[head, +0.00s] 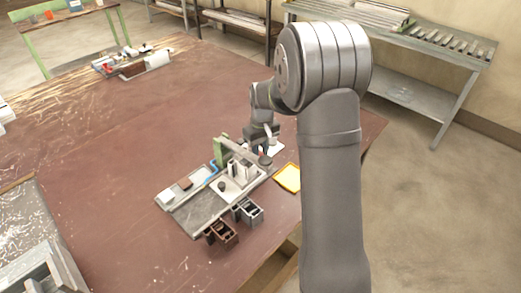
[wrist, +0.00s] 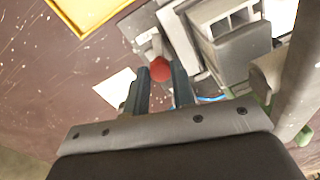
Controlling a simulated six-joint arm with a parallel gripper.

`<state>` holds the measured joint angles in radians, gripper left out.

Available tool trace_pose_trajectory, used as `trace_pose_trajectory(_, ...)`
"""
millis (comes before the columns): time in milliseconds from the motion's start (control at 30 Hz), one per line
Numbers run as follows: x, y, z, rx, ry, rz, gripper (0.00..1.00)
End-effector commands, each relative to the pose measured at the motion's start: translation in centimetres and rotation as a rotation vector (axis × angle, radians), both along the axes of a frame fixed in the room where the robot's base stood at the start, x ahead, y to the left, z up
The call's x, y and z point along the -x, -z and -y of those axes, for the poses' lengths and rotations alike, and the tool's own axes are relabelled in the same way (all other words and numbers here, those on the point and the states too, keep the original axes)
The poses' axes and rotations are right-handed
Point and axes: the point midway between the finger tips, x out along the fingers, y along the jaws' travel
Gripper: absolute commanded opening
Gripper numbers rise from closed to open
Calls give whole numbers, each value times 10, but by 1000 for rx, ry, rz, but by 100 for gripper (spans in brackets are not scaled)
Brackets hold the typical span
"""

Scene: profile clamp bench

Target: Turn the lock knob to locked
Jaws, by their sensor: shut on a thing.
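A red knob (wrist: 160,69), which I take as the lock knob, sits at the edge of the clamp fixture in the wrist view. A pale lever-like piece (wrist: 156,44) shows just beyond it. My gripper (wrist: 160,80) has its two dark fingers on either side of the red knob and is shut on it. The knob's lower part and any lock marking are hidden or too small to read. In the head view my gripper (head: 264,146) is at the far right end of the clamp fixture (head: 207,207), and the knob is mostly hidden there.
A grey hollow profile (wrist: 232,28) stands close right of my fingers. A yellow-rimmed tray (head: 288,178) lies right of the fixture. A dark brown bin (head: 222,235) and a grey bin (head: 248,212) stand in front. A green post (head: 220,152) rises behind. The table's left middle is clear.

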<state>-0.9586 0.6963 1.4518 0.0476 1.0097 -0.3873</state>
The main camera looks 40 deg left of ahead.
Motion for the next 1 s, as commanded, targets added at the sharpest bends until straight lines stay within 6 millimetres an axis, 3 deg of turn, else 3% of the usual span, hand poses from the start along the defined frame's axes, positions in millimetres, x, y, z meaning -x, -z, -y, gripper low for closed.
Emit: trace_pose_trajectory(1000, 1, -1, 1, -1, 937, 1, 0)
